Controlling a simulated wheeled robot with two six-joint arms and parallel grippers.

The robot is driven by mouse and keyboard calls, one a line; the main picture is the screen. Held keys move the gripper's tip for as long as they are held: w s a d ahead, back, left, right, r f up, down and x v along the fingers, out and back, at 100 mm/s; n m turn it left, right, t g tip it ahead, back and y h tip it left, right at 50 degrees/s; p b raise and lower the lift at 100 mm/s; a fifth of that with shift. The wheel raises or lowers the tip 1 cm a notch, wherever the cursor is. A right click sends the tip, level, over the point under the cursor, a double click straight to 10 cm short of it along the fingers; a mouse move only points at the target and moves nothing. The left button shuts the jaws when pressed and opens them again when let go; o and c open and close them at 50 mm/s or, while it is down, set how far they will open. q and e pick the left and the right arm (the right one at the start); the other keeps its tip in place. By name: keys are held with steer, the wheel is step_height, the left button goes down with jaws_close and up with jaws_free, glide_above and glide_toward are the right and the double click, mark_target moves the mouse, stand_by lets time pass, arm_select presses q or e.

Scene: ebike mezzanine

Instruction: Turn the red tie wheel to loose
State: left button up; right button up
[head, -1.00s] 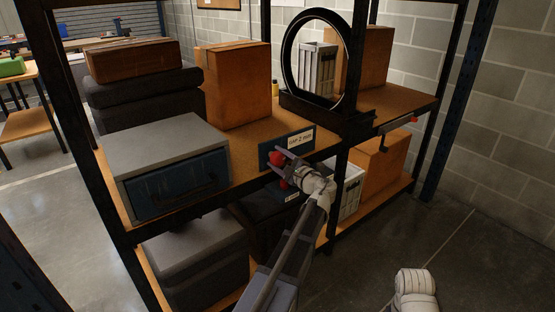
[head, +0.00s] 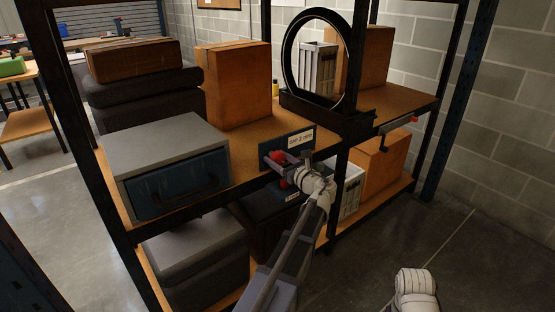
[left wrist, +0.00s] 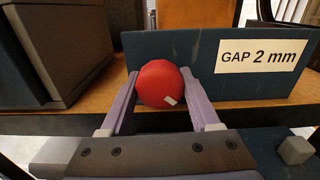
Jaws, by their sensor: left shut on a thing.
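The red tie wheel (head: 277,157) is on the front of a dark blue plate (left wrist: 210,90) at the edge of the middle shelf. A white label reading "GAP 2 mm" (left wrist: 262,56) is on the plate, right of the wheel. In the left wrist view the wheel (left wrist: 160,80) has a small white mark at its lower right. My left gripper (head: 284,162) is shut on the wheel, with one finger on each side of it. In the left wrist view my gripper (left wrist: 163,88) shows the same hold. My right gripper is out of view.
A grey case with a blue front (head: 178,185) stands left on the shelf, and a cardboard box (head: 236,85) behind. A black ring (head: 287,60) stands right. Dark rack posts (head: 338,190) flank the area.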

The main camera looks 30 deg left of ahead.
arm_select(q)
steer(key=m, duration=0.4)
steer(key=shift+s+m, duration=0.1)
steer(key=shift+m, duration=0.2)
steer(key=m, duration=0.4)
steer(key=shift+m, duration=0.3)
steer(key=o, duration=1.4)
steer(key=shift+c, duration=0.2)
steer(key=shift+d, duration=0.1)
steer(key=v, duration=0.7)
steer(key=shift+s+d, duration=0.15)
steer(key=shift+d, duration=0.2)
